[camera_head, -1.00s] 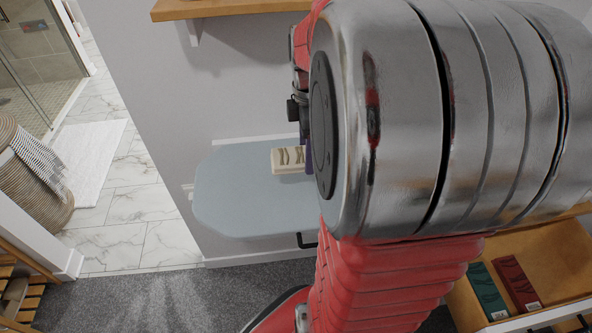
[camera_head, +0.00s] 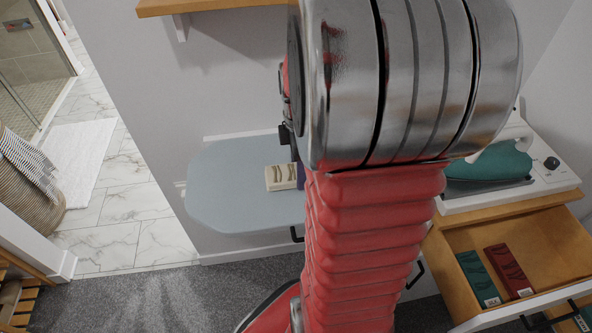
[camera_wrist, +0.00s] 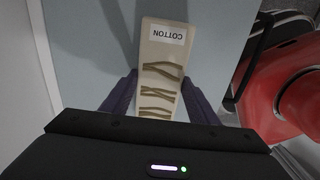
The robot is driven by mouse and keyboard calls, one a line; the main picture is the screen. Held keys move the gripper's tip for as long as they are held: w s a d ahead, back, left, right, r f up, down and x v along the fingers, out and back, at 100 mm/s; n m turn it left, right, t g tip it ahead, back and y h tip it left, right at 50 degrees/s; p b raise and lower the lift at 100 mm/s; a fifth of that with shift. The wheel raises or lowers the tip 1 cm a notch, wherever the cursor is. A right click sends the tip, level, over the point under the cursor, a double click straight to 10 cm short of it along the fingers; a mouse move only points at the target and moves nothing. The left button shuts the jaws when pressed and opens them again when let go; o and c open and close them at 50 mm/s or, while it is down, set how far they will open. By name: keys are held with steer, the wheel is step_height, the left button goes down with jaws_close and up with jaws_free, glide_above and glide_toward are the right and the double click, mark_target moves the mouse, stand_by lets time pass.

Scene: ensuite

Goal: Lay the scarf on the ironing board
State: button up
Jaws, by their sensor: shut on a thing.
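The scarf is a folded cream bundle with brown wavy stripes and a white label reading COTTON. It shows in the wrist view (camera_wrist: 160,60) and, partly hidden, in the head view (camera_head: 280,178). My gripper (camera_wrist: 160,88) is shut on it, with one dark purple finger along each side. The pale blue-grey ironing board (camera_head: 225,190) lies under the scarf and fills much of the wrist view (camera_wrist: 95,50). I cannot tell whether the scarf touches the board. My arm hides the board's right part in the head view.
At right, an open wooden drawer (camera_head: 540,235) holds a green bundle (camera_head: 478,278) and a red bundle (camera_head: 510,268). A teal iron (camera_head: 490,168) stands on the cabinet above. A wooden shelf (camera_head: 210,6) juts from the wall over the board. The board's left half is bare.

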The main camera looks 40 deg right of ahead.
steer(key=shift+f, duration=0.25)
steer(key=shift+f, duration=0.1)
steer(key=o, duration=1.1)
step_height(320, 180, up, 12)
stand_by(0.6)
